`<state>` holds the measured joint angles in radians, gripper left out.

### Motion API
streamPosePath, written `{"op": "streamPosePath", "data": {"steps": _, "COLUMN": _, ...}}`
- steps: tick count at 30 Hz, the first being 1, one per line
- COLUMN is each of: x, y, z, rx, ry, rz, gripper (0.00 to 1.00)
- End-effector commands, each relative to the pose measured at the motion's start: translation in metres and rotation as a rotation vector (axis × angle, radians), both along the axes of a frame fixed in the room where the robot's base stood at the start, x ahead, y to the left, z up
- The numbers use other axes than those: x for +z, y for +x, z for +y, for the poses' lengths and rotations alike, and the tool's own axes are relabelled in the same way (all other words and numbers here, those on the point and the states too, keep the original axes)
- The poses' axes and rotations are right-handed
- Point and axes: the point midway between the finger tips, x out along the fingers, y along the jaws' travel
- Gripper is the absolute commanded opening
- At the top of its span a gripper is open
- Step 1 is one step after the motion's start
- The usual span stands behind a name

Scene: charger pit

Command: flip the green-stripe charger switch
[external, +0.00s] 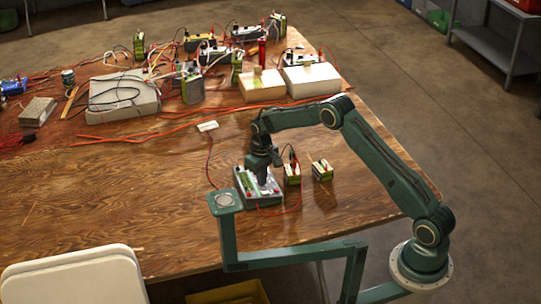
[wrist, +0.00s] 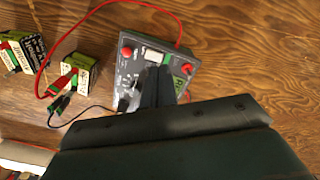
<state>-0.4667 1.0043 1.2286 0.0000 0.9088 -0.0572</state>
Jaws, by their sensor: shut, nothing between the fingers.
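The charger (external: 243,178) is a grey box with green markings, on the wooden table near its front edge. In the wrist view the charger (wrist: 138,42) shows a grey panel with red knobs, a white meter and a green label partly behind my fingers. A small dark part sits at the panel's lower left; I cannot tell whether it is the switch or which way it is set. My gripper (external: 262,179) points down over the charger, shut and empty. In the wrist view its fingers (wrist: 157,76) cover the middle of the panel. I cannot tell whether they touch it.
Two small green-and-black batteries (external: 292,174) (external: 322,171) stand right of the charger, with red and black leads running near it. Boxes and cables crowd the back; the table's left middle is clear.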

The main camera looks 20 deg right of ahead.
Motion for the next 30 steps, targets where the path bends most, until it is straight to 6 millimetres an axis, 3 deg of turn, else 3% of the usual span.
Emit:
{"op": "streamPosePath", "data": {"steps": 18, "x": 0.034, "y": 0.0, "z": 0.0, "rx": 0.0, "ry": 0.001, "rz": -0.001, "gripper": 0.0}}
{"op": "streamPosePath", "data": {"steps": 30, "x": 0.037, "y": 0.0, "z": 0.0, "rx": 0.0, "ry": 0.0, "rz": 0.0, "gripper": 0.0}}
